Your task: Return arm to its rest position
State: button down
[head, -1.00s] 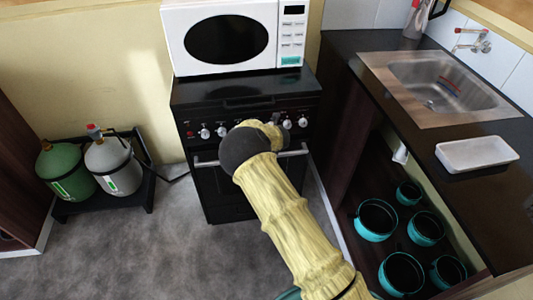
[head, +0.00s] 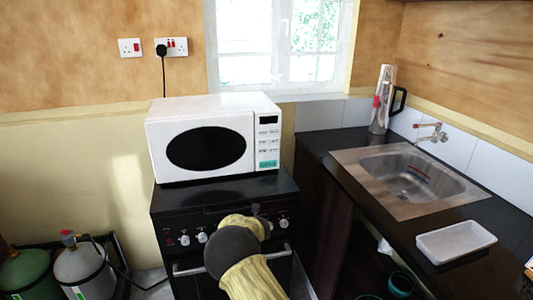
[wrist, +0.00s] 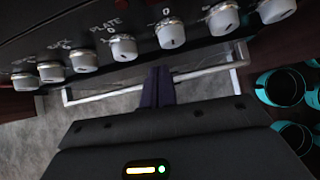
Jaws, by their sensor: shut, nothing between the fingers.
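My arm, in a pale yellow ribbed cover with a dark round joint, reaches in front of the black stove (head: 225,194) in the head view. My gripper is mostly hidden there behind the arm. In the wrist view my gripper (wrist: 158,88) shows its dark fingers together, with nothing between them. The fingers point toward the stove front, just below the row of white knobs (wrist: 123,47). The oven handle bar (wrist: 205,72) appears beside and behind the fingers. I cannot tell whether they touch it.
A white microwave (head: 205,142) stands on the stove. To the right is a dark counter (head: 330,150) with a steel sink (head: 410,178) and a white tray (head: 456,241). Teal-rimmed pots (head: 401,283) sit below it. Gas cylinders (head: 82,268) stand at lower left.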

jog(key=s+d+r+m+h+p, duration=0.1)
jog(key=s+d+r+m+p, duration=0.25)
jog(key=d+r+m, duration=0.55)
jog(key=s+d+r+m+h+p, duration=0.2)
jog(key=s+d+r+m, duration=0.2)
jog(key=d+r+m, duration=0.55)
jog(key=s+d+r+m+g+p, duration=0.1)
jog(key=s+d+r+m, duration=0.1)
jog(key=s+m, duration=0.4)
jog(key=s+d+r+m+g+p, duration=0.2)
jog(key=s+r+m, duration=0.2)
jog(key=s, duration=0.9)
jog(key=s+d+r+m+g+p, duration=0.1)
jog(key=s+d+r+m+p, duration=0.1)
jog(key=s+m, duration=0.8)
jog(key=shift+s+d+r+g+y, duration=0.15)
jog(key=shift+d+r+g+y, duration=0.3)
jog(key=shift+d, duration=0.15)
jog(key=shift+a+m, duration=0.1)
jog(key=shift+m, duration=0.15)
